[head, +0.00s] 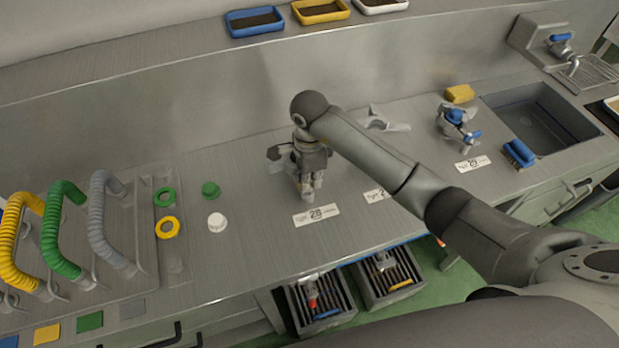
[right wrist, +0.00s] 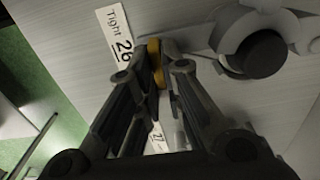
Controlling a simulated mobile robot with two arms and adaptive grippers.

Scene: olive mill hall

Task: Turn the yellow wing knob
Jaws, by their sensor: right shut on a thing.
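My right gripper (head: 308,185) points down at a fixture on the steel counter (head: 240,255), and its arm comes in from the right. In the right wrist view the yellow wing knob (right wrist: 154,58) shows as a narrow yellow strip between the fingertips (right wrist: 154,78). The gripper is shut on the knob. In the head view the gripper hides the knob and much of its fixture. A white label (right wrist: 118,32) reading "Tight 26" lies beside the knob. My left gripper is not in view.
A fitting with a blue handle (head: 456,116) stands to the right, near a yellow sponge (head: 460,93), a blue brush (head: 518,153) and a sink (head: 540,117). Ribbed hoses (head: 63,228) stand at left. A dark round-capped fitting (right wrist: 258,52) is close beside the gripper.

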